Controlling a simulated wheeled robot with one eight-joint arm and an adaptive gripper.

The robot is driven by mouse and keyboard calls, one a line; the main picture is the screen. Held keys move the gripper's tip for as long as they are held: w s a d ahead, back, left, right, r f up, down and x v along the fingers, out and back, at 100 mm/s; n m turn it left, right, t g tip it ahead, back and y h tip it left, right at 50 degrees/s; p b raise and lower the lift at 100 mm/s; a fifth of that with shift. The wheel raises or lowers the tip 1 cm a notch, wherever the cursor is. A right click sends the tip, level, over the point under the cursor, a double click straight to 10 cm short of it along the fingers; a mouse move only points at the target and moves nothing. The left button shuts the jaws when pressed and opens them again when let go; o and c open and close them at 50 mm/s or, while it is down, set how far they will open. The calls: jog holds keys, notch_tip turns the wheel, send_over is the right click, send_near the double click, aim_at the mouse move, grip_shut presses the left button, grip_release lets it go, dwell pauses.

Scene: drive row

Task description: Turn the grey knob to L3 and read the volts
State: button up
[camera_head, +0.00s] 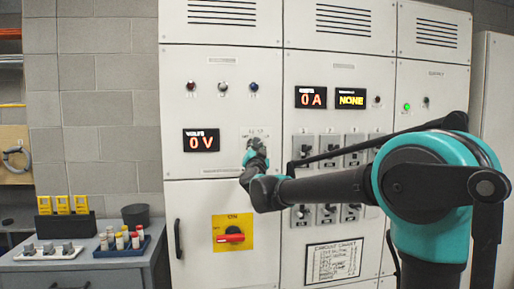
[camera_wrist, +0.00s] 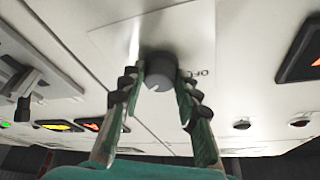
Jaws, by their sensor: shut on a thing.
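The grey knob (camera_wrist: 160,66) sits on the pale panel face in the wrist view. My gripper (camera_wrist: 160,84) has a finger on either side of it and is shut on it. In the head view my gripper (camera_head: 256,150) is at the panel right of the volts display and hides most of the knob. Small marks show above and beside the knob, too small to read surely, and I cannot tell which mark it points to. The volts display (camera_head: 201,141) reads 0 V in red.
An amps display (camera_head: 311,97) reads 0 A and a yellow display (camera_head: 350,98) reads NONE. A red switch handle (camera_head: 231,238) on a yellow plate is below my gripper. Several breakers (camera_head: 327,214) are behind my arm. A grey bench (camera_head: 85,267) with trays stands at left.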

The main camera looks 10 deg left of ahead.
jog(key=shift+m, duration=0.3)
jog(key=o, duration=1.2)
jog(key=shift+c, duration=0.2)
jog(key=a+v, duration=0.1)
jog(key=v, duration=1.1)
jog(key=shift+d, duration=0.4)
jog(key=shift+r, duration=0.1)
